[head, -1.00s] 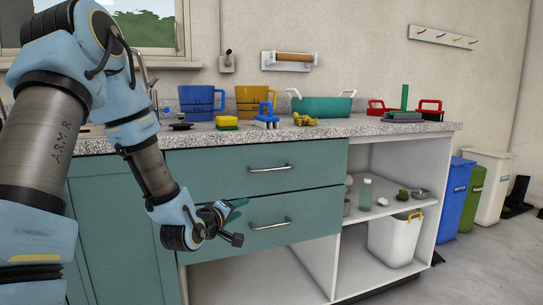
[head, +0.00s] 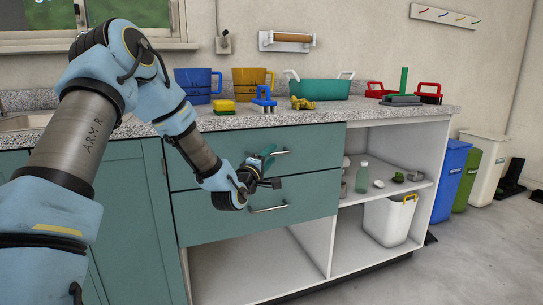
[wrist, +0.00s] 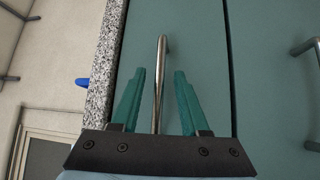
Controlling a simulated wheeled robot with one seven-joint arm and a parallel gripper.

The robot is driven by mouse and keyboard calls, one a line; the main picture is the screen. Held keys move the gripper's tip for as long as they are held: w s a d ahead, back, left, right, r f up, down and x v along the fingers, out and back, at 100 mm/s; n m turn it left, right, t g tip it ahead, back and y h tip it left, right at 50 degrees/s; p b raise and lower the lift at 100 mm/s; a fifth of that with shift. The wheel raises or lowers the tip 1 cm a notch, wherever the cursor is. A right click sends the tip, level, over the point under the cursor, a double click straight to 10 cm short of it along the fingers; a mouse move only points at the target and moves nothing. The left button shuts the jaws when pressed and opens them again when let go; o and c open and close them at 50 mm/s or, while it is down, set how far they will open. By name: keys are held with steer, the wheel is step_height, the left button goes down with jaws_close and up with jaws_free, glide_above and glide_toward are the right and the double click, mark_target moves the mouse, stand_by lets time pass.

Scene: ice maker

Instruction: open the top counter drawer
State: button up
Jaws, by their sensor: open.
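The top counter drawer (head: 228,150) is a teal front under the granite countertop, shut flush with the cabinet. Its silver bar handle (head: 282,153) shows just right of my gripper (head: 265,168) in the head view. In the wrist view the top drawer's handle (wrist: 161,75) runs between the two teal fingers of my gripper (wrist: 157,92). The fingers are open, one on each side of the bar, and I see a gap on both sides. The depth between fingertips and bar is hard to tell. The lower drawer (head: 225,222) is also shut.
The lower drawer's handle (head: 268,209) lies below my gripper and shows at the wrist view's right edge (wrist: 305,46). The countertop (head: 330,114) holds cups, a sponge, a brush and a green basin (head: 318,88). Open shelves (head: 385,190) stand to the right.

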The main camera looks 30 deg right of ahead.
steer(key=shift+w+d+r, duration=0.1)
steer(key=shift+w+d, duration=0.25)
jaws_close()
stand_by(1.3)
